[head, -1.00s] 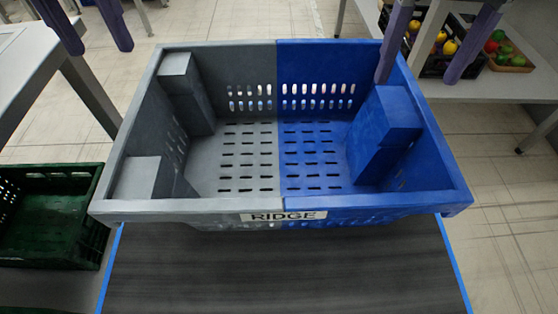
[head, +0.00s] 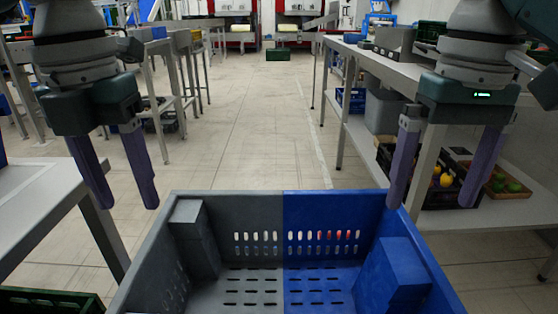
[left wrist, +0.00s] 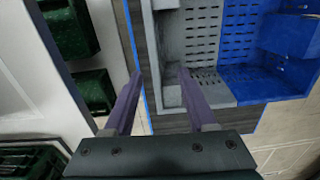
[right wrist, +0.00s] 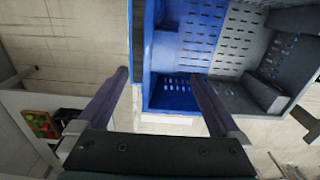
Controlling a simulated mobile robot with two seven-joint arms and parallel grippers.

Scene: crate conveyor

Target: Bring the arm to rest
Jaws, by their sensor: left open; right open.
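My left gripper (head: 126,205) hangs open and empty at the upper left of the head view, above and beyond the grey side of the crate. My right gripper (head: 428,205) hangs open and empty at the right, above and beyond the blue side. Neither visibly touches the crate. The two-tone crate (head: 340,207) is grey on the left and blue on the right, with grey and blue blocks in its corners. The crate also shows below the fingers in the left wrist view (left wrist: 228,92) and in the right wrist view (right wrist: 175,97).
A grey table (head: 35,205) stands at the left, with a green crate (head: 50,301) low beside it. At the right a long shelf bench (head: 385,70) holds bins, a black crate of fruit and a brown tray (head: 507,190).

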